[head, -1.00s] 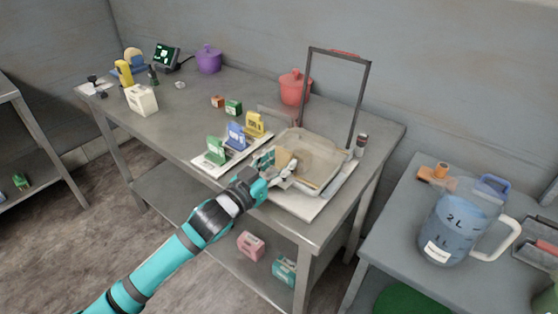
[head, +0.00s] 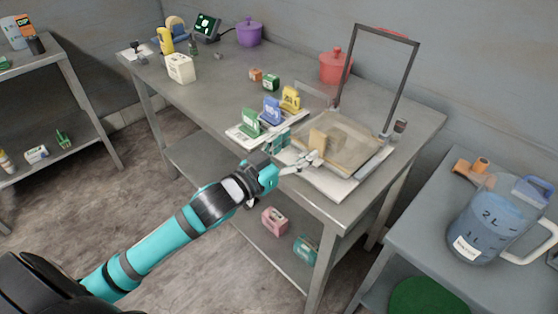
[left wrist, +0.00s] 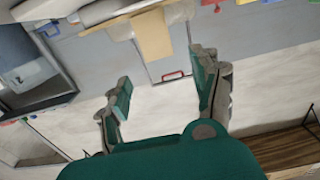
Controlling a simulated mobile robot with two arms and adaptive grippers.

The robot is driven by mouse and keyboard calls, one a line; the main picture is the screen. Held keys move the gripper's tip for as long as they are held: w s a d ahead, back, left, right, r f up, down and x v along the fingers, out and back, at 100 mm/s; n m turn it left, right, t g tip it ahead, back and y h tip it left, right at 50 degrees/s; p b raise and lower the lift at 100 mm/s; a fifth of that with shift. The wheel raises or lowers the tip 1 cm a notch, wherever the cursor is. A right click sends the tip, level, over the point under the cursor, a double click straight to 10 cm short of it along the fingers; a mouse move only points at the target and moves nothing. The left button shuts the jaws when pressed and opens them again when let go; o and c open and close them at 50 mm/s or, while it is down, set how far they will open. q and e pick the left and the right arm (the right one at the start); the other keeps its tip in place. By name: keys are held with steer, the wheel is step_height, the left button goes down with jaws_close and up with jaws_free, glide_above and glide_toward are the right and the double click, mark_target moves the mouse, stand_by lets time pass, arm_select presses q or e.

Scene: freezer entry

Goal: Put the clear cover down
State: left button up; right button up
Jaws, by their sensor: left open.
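The clear cover (head: 402,88) stands upright at the back of a shallow clear tray (head: 372,160); I see its dark frame, with the wall showing through. In the left wrist view a red handle (left wrist: 173,75) shows on a thin-framed panel, which looks like the cover. A tan block (head: 318,139) is at the tray's left side and shows in the wrist view (left wrist: 152,36). My left gripper (head: 300,160) is open at the tray's front left, low beside the block and apart from the cover. Whether it touches the block is unclear. My right gripper is out of view.
Green, blue and yellow holders (head: 271,110) stand on a white board left of the tray. A red pot (head: 335,67) is behind the tray, left of the cover. A blue jug (head: 487,228) stands on the right table. The metal table's middle (head: 215,100) is clear.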

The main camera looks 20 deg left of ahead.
arm_select(q)
steer(key=v, duration=0.5)
steer(key=shift+s+a+b, duration=0.1)
steer(key=shift+s+b, duration=0.2)
steer(key=shift+s, duration=0.1)
